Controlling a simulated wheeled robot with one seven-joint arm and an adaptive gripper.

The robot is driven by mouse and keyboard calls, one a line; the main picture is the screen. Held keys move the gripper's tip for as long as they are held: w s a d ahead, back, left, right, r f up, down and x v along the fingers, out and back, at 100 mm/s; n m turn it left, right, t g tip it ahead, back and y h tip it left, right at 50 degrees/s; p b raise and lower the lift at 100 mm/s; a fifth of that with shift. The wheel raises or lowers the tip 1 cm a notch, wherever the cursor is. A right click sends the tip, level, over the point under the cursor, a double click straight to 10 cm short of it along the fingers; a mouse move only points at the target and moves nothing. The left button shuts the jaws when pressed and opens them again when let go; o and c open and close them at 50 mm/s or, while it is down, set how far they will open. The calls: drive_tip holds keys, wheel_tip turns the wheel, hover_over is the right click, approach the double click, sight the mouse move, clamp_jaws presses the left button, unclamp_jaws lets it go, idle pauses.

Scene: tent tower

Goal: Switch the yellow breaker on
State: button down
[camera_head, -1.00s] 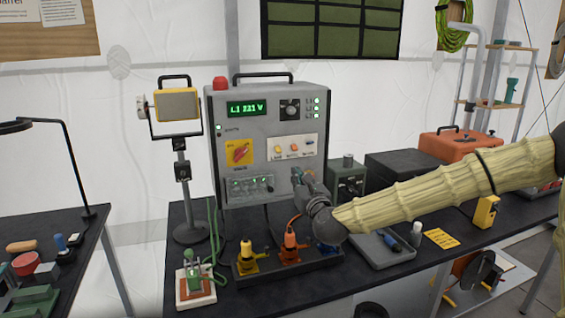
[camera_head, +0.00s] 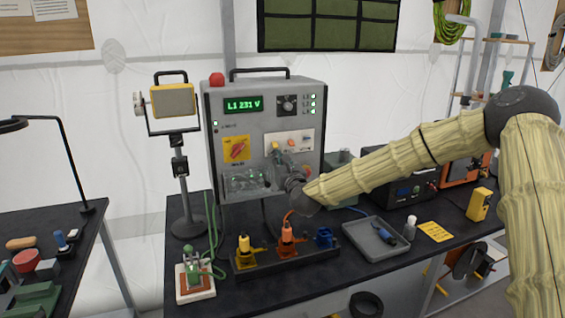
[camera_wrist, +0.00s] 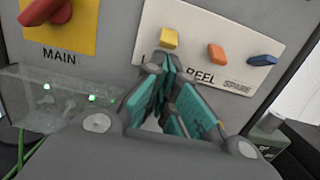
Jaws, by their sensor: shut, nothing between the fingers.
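The yellow breaker (camera_wrist: 168,38) is a small toggle at the left end of a white plate (camera_wrist: 244,80) on the grey power cabinet. Its label below is partly hidden by my fingers. An orange breaker (camera_wrist: 216,54) and a blue breaker (camera_wrist: 263,60) sit to its right, over labels REEL and SPARE. My gripper (camera_wrist: 164,80) is shut and empty, its teal-padded fingers just below the yellow breaker in the wrist view. I cannot tell whether they touch it. In the head view my gripper (camera_head: 279,163) is in front of the plate's lower left part.
A red MAIN rotary switch on a yellow plate (camera_head: 236,149) is left of the breakers. A clear cover with green lights (camera_wrist: 62,100) lies below it. Yellow, orange and blue plugs (camera_head: 286,241) stand on the bench below. A lamp (camera_head: 172,101) stands left.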

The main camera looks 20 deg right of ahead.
drive_tip(key=shift+w, duration=0.25)
drive_tip(key=shift+d, duration=0.1)
drive_tip(key=shift+s+r+g+p, duration=0.15)
drive_tip(key=shift+r+g+p, duration=0.1)
drive_tip(key=shift+g+p, duration=0.15)
